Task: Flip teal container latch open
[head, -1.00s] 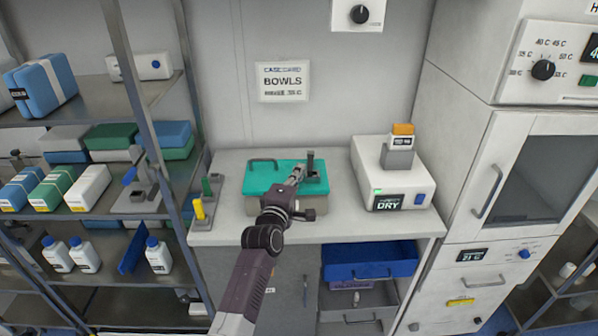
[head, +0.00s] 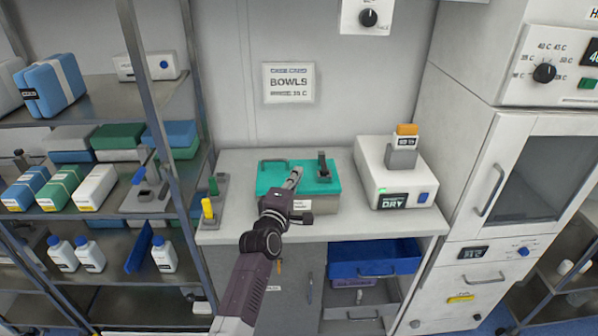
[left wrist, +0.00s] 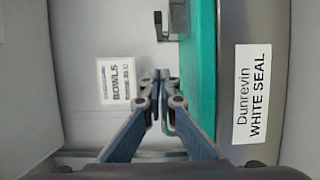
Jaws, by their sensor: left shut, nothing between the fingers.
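The teal container (head: 318,188) sits on the grey counter, with a teal lid, a grey body and a bar handle (head: 273,162) at its left. Its dark latch (head: 322,166) stands up at the right of the lid. In the left wrist view, turned sideways, the latch (left wrist: 160,27) shows at the top, beside the teal lid (left wrist: 200,70). My left gripper (head: 295,174) is shut and empty, over the lid to the left of the latch and apart from it. Its fingertips meet in the left wrist view (left wrist: 157,78). My right gripper is not in view.
A white dryer box (head: 370,180) stands right of the container on the counter (head: 235,220). A stand with yellow and green posts (head: 208,208) is at the left edge. An open blue drawer (head: 375,262) juts out below. Shelves stand left, a tall cabinet right.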

